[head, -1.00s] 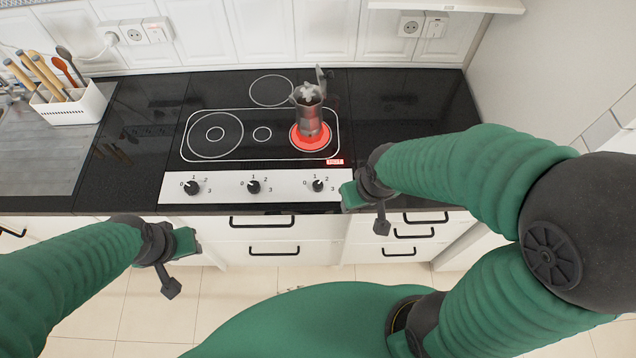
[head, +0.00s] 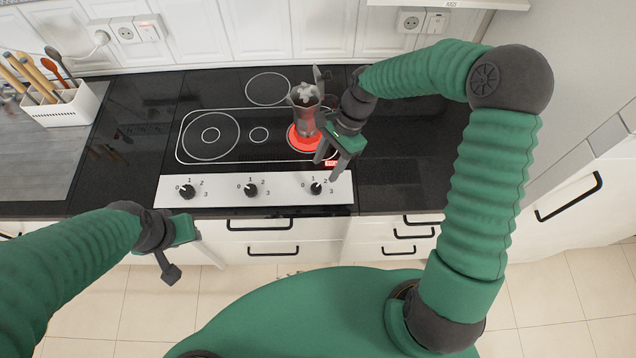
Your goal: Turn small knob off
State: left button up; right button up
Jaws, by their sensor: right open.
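Three black knobs sit on the white control panel (head: 220,192) at the front of the stove: a left knob (head: 187,192), a middle knob (head: 250,190) and a right knob (head: 316,188). The right knob is the one nearest the glowing red burner (head: 303,141). My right gripper (head: 328,168) is open and points down just above and behind the right knob, apart from it by a small gap as far as I can tell. My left gripper (head: 186,262) hangs low in front of the counter, away from the knobs; its jaw state is unclear.
A metal moka pot (head: 305,112) with its lid up stands on the red burner, right beside my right gripper. A white utensil holder (head: 68,107) stands at the far left. The black counter (head: 420,180) to the right is clear.

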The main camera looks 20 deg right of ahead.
send_over(317, 186)
jog(key=f, duration=0.5)
jog(key=shift+w+d, duration=0.4)
jog(key=f, duration=0.3)
jog(key=shift+s+f, duration=0.3)
jog(key=shift+f, duration=0.1)
jog(key=shift+s+d+f, duration=0.1)
jog(key=shift+s+f, duration=0.1)
jog(key=shift+w+a, duration=0.15)
jog(key=shift+a, duration=0.2)
jog(key=shift+c, duration=0.3)
jog(key=shift+a, duration=0.25)
jog(key=c, duration=0.5)
jog(key=shift+d, duration=0.1)
jog(key=c, duration=0.5)
pick_arm(q)
jog(key=shift+w+d+r, duration=0.1)
jog(key=shift+w+r, duration=0.05)
jog(key=shift+w, duration=0.4)
pick_arm(e)
jog(key=shift+d, duration=0.2)
grip_shut()
